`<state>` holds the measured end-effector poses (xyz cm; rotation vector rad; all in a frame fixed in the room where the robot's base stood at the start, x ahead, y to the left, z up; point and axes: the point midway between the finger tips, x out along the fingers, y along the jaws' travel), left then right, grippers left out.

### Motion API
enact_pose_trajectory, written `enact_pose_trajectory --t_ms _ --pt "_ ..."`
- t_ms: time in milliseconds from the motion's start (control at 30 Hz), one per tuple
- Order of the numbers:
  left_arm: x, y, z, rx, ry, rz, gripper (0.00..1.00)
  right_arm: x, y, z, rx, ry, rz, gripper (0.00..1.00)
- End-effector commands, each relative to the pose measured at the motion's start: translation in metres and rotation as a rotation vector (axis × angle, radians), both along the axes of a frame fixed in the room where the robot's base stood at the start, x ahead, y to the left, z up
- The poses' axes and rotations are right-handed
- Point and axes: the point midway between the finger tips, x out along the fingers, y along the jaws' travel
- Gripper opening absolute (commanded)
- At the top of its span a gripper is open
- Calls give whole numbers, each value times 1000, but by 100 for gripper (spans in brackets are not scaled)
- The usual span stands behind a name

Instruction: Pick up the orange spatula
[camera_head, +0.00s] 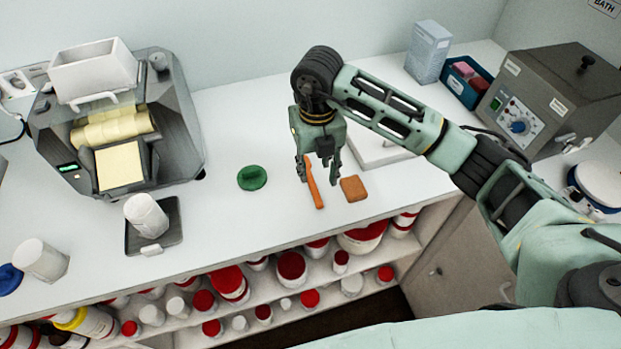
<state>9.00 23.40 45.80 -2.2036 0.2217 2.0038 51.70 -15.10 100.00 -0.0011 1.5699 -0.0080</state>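The orange spatula (315,190), a thin orange strip, lies on the white counter with one end toward the counter's front edge. Its far end is partly hidden by my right gripper (319,172). My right gripper points down over that far end, with its fingers spread apart. The left finger is close beside the spatula; I cannot tell whether they touch. My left gripper is not in view.
A brown square block (353,188) lies just right of the spatula, and a green lid (252,178) lies to its left. A white flat device (375,150) stands behind. A roller mill (115,130) is at left, a grey heated box (545,100) at right. Shelves of jars are below.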

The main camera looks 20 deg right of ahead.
Motion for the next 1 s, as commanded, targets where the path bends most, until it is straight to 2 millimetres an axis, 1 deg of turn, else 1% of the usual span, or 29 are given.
enact_pose_trajectory --t_ms 167,333,400,500,600,767,1000 --pt "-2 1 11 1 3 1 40 -2 1 -18 1 4 1 37" --pt "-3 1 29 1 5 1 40 -4 1 -42 2 7 1 37" --pt "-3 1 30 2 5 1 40 -3 2 -53 4 5 3 37" --pt "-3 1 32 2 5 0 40 -3 2 -64 5 4 3 37" --pt "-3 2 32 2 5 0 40 -2 2 -68 5 1 4 37" --pt "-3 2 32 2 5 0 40 -2 2 -68 5 0 4 37" --pt "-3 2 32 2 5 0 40 -2 2 -68 6 1 4 17"
